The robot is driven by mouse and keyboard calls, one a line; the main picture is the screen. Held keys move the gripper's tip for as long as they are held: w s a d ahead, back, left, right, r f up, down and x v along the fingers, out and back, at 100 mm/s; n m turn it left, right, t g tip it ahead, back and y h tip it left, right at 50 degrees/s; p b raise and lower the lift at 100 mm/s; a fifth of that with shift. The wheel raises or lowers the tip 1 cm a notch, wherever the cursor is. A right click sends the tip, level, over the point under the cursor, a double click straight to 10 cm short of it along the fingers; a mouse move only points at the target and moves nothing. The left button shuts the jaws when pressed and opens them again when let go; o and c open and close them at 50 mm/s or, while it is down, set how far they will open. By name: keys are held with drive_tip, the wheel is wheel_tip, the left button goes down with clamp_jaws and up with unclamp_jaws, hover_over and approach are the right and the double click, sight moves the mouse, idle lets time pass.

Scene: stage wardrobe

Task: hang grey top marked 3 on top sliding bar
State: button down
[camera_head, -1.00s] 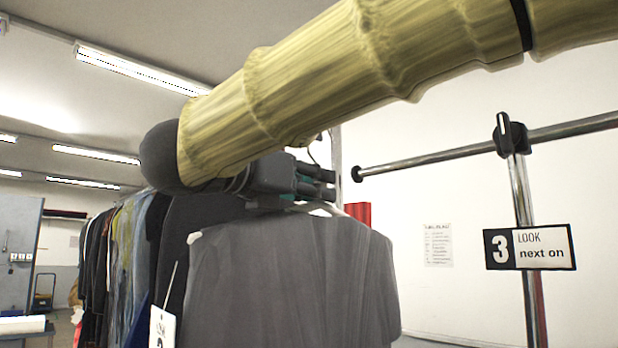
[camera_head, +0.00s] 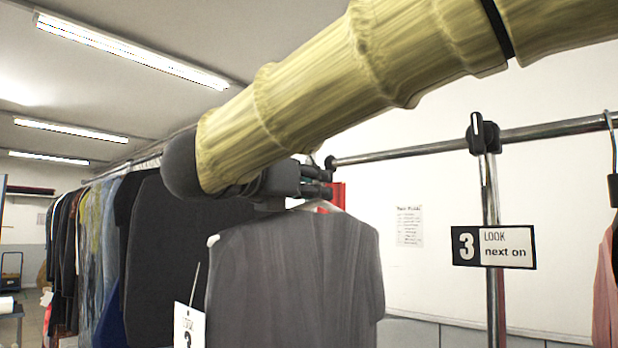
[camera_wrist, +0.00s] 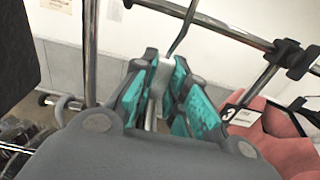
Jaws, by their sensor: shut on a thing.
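The grey top (camera_head: 295,270) hangs on a pale hanger in the head view, with a white tag (camera_head: 188,326) at its lower left. My gripper (camera_head: 322,182) is shut on the hanger, just above the top's shoulders. In the wrist view the hanger's hook (camera_wrist: 182,28) rises from between the teal finger pads of my gripper (camera_wrist: 165,85). The top sliding bar (camera_head: 400,152) runs across the right, its left end cap close to my gripper. A sign reading "3 LOOK next on" (camera_head: 493,246) is on its upright. My arm hides part of the view.
A full rail of dark and coloured clothes (camera_head: 90,235) stands at the left, close behind the grey top. A pink garment (camera_head: 606,285) hangs at the far right of the bar. The bar between its end cap and the upright looks free.

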drive_tip(key=shift+p+x, duration=1.35)
drive_tip(key=shift+x, duration=1.25)
drive_tip(key=shift+r+b, duration=0.2)
drive_tip(key=shift+b, duration=0.55)
drive_tip(key=shift+w, duration=0.1)
drive_tip(key=shift+b+x, duration=1.75)
drive_tip(key=shift+x, duration=1.85)
drive_tip(key=shift+d+b, duration=0.15)
drive_tip(key=shift+b, duration=0.45)
drive_tip(key=shift+f+b, duration=1.75)
drive_tip(key=shift+b, duration=0.45)
